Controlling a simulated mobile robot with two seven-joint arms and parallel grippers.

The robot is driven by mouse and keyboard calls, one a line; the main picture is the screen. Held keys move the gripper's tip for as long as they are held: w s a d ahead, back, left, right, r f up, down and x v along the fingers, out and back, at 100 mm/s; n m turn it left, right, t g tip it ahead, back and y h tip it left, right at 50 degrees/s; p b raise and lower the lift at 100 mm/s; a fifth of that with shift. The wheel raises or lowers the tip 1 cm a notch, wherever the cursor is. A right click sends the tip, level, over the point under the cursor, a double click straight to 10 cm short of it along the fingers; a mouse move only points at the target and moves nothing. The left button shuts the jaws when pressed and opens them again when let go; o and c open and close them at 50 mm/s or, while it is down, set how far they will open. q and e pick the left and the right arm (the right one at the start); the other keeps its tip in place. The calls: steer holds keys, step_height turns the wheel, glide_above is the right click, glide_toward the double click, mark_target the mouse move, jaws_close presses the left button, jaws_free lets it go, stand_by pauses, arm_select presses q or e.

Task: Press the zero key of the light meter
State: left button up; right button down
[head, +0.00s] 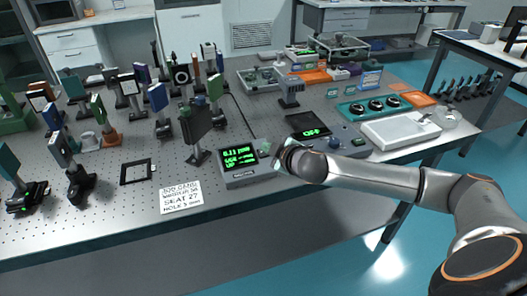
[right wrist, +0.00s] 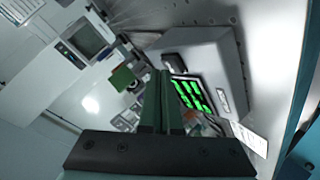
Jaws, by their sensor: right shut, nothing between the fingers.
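The light meter (head: 236,182) is a grey box with a lit green display (head: 240,156), near the front edge of the optical table. In the right wrist view its display (right wrist: 191,95) shows just right of my fingers. My right gripper (head: 268,155) comes in from the right and is shut and empty, its fingertips at the right end of the meter. In the right wrist view the shut fingers (right wrist: 163,78) stand before the meter's body. I cannot tell whether they touch it. The zero key cannot be made out; the gripper may cover it. My left gripper is not in view.
A dark instrument with a green readout (head: 309,132) stands behind my right arm. A dark plate on a post (head: 197,125) stands left of the meter. A printed card (head: 180,197) lies front left. Several optics mounts crowd the table's left; a white tray (head: 400,131) lies right.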

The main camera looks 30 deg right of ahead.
steer(key=shift+w+f, duration=0.1)
steer(key=shift+f, duration=0.3)
steer(key=shift+r, duration=0.1)
stand_by(0.5)
steer(key=shift+s+r+p, duration=0.25)
steer(key=shift+r+p, duration=0.5)
steer(key=r+p, duration=0.1)
steer(key=s+r+p, duration=0.1)
steer(key=r+p, duration=0.2)
steer(key=shift+s+a+r+p, duration=0.2)
steer(key=shift+s+r+p, duration=0.1)
steer(key=shift+r+p, duration=0.05)
stand_by(0.6)
